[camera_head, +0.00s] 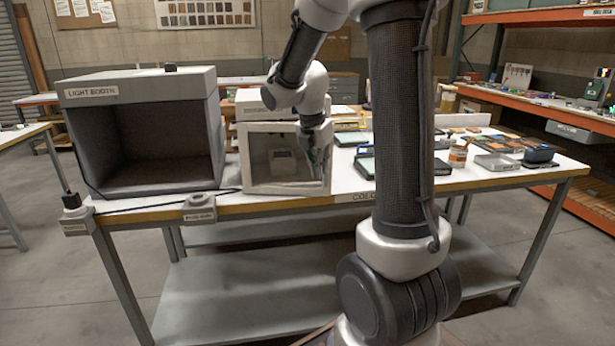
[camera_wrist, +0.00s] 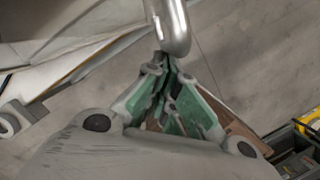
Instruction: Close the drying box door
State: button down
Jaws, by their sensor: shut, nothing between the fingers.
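The drying box (camera_head: 262,106) is a white box on the table, right of the light booth. Its door (camera_head: 285,189) is a white frame with a clear pane, facing the front; I cannot tell whether it is fully shut or slightly ajar. A pale container shows through the pane. My gripper (camera_head: 318,172) points down at the door's right side, its green-padded fingers together and empty. In the wrist view my fingertips (camera_wrist: 168,62) are beside a rounded metal handle (camera_wrist: 173,28); I cannot tell whether they touch it.
The grey light booth (camera_head: 145,85) stands left of the box, with a dark cable along the table's front edge. Floor in front is partly open.

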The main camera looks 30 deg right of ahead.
jog(key=w+d, duration=0.4)
jog(key=shift+w+d, duration=0.3)
jog(key=shift+r, duration=0.1)
dwell(0.4)
